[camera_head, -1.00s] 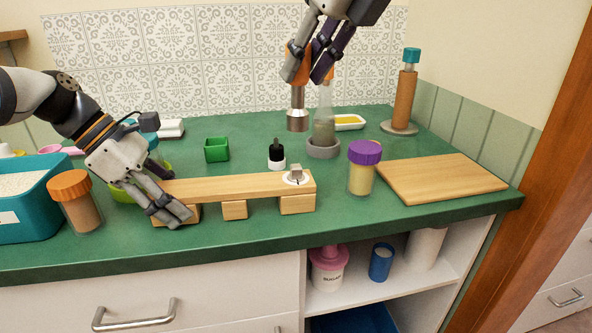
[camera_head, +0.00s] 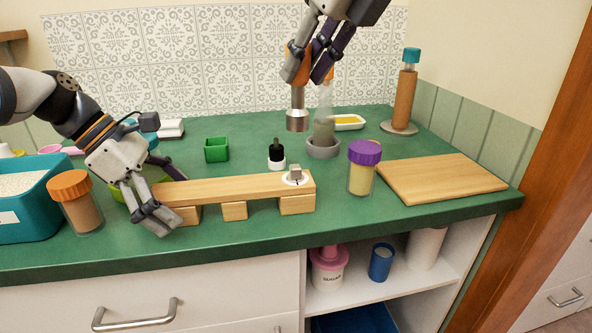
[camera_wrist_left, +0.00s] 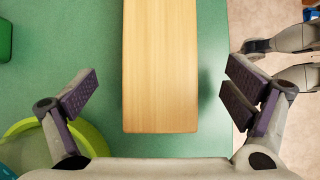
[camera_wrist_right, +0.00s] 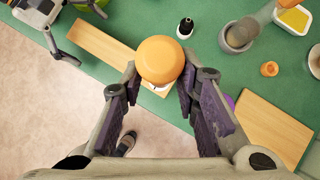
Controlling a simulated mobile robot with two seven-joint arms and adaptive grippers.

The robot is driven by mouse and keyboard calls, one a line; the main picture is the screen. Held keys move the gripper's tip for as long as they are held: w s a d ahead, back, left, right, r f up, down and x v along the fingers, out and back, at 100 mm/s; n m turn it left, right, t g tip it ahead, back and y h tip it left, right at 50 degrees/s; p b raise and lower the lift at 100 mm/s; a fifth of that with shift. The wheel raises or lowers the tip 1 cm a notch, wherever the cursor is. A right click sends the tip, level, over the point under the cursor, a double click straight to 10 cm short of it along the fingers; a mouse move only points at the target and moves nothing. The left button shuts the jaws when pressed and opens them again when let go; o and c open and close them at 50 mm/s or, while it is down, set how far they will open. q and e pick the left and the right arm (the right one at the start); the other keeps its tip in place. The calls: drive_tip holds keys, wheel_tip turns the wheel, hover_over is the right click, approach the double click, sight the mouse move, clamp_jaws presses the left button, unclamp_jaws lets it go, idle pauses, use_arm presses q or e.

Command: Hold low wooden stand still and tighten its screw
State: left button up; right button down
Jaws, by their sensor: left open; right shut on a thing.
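The low wooden stand (camera_head: 235,188) lies on the green counter on short wooden blocks. Its screw (camera_head: 295,174), a grey square head on a white disc, is at the stand's right end. My left gripper (camera_head: 172,207) is open at the stand's left end. In the left wrist view the plank (camera_wrist_left: 160,70) runs between the spread fingers, with gaps on both sides. My right gripper (camera_head: 308,78) is shut on an orange-handled driver (camera_head: 297,108) with a metal socket pointing down. The socket is above and apart from the screw. In the right wrist view the driver's orange top (camera_wrist_right: 160,60) hides most of the screw.
A purple-lidded jar (camera_head: 364,168) stands right of the stand, near a cutting board (camera_head: 440,178). A small dark bottle (camera_head: 277,155), green box (camera_head: 216,149) and grey mortar (camera_head: 323,148) are behind. An orange-lidded jar (camera_head: 75,203) stands at left.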

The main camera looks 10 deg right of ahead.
use_arm(q)
drive_tip(key=shift+v, duration=3.75)
drive_tip(key=v, duration=0.7)
drive_tip(key=shift+a+r, duration=0.2)
